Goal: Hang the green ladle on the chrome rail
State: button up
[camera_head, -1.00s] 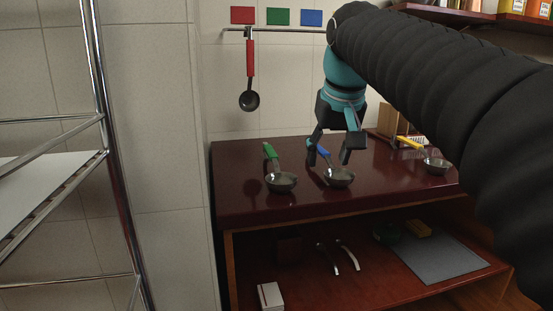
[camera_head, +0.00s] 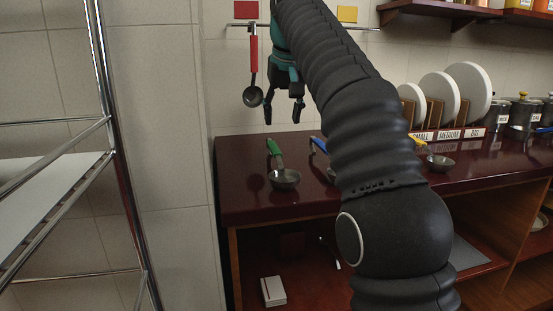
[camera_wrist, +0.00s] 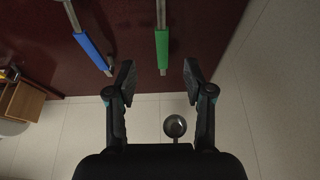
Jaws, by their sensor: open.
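The green ladle (camera_head: 275,150) lies on the dark red countertop, its metal bowl toward the front and its green handle toward the wall. In the wrist view its green handle (camera_wrist: 162,50) shows between my fingers' lines, beyond the tips. My gripper (camera_head: 283,112) is open and empty, above and behind the green handle, fingers pointing down; it also shows in the wrist view (camera_wrist: 158,82). The chrome rail (camera_head: 243,25) runs along the wall at the upper left, partly hidden by my arm. A red ladle (camera_head: 253,60) hangs from it, close to my gripper's left side.
A blue-handled ladle (camera_head: 319,145) lies right of the green one, partly hidden by my arm; its handle (camera_wrist: 92,52) shows in the wrist view. A yellow-handled ladle (camera_head: 440,161) lies farther right. Plates (camera_head: 468,90) stand in a rack. A metal shelf frame (camera_head: 105,100) stands at left.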

send_over(277, 152)
jog(key=s, duration=0.3)
jog(key=f, duration=0.4)
jog(key=d+f, duration=0.1)
jog(key=shift+w+f, duration=0.25)
jog(key=shift+f, duration=0.15)
jog(key=shift+w+a+b+x, duration=0.15)
jog(key=shift+b+x, duration=0.3)
jog(key=shift+x, duration=0.9)
jog(key=shift+w+a+b+x, duration=0.15)
jog(key=shift+b+x, duration=0.25)
jog(key=shift+x, duration=1)
jog(key=shift+r, duration=0.2)
grip_shut()
